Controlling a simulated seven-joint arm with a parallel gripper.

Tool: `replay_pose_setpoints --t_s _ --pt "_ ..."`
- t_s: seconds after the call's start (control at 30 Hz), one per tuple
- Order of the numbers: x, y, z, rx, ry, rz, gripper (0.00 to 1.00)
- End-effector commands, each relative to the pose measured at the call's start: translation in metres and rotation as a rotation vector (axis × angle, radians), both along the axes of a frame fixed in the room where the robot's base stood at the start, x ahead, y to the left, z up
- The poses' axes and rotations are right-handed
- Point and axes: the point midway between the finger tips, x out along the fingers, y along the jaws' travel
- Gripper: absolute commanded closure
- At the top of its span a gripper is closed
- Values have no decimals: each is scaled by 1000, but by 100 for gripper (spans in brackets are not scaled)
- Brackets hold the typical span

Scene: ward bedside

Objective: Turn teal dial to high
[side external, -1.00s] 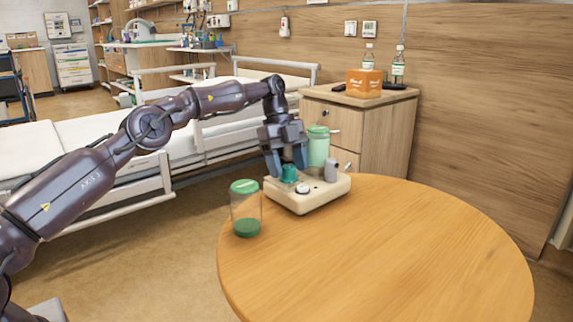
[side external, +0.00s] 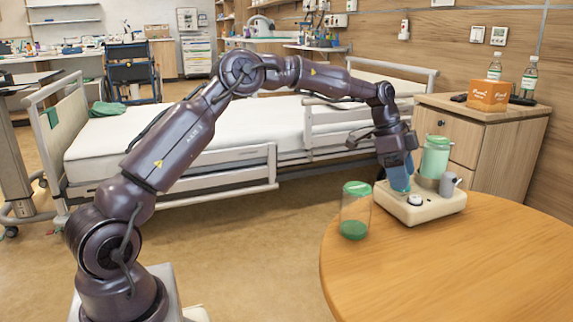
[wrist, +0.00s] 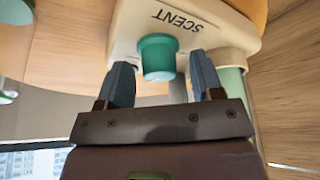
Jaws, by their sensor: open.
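The teal dial (wrist: 157,57) sticks out from the cream device base (side external: 425,211), beside the printed word SCENT in the wrist view. My gripper (wrist: 162,72) is open, with one blue-grey finger on each side of the dial and a visible gap on both sides in that view. In the side view my gripper (side external: 399,178) points down over the left part of the base and mostly hides the dial. I cannot read the dial's setting.
The base carries a white knob (side external: 414,200), a green-lidded container (side external: 435,158) and a grey cylinder (side external: 448,184). A clear jar with a green lid (side external: 355,211) stands close to its left on the round wooden table (side external: 460,270). The table's front right is clear.

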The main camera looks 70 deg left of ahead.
Motion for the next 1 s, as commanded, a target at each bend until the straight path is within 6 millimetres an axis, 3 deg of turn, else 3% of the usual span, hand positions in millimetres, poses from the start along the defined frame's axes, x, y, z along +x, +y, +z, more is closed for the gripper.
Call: replay_pose_setpoints --t_s 0.4,1.0 --pt "-1 -3 0 2 -2 530 40" --pt "-1 -4 3 1 -5 1170 40"
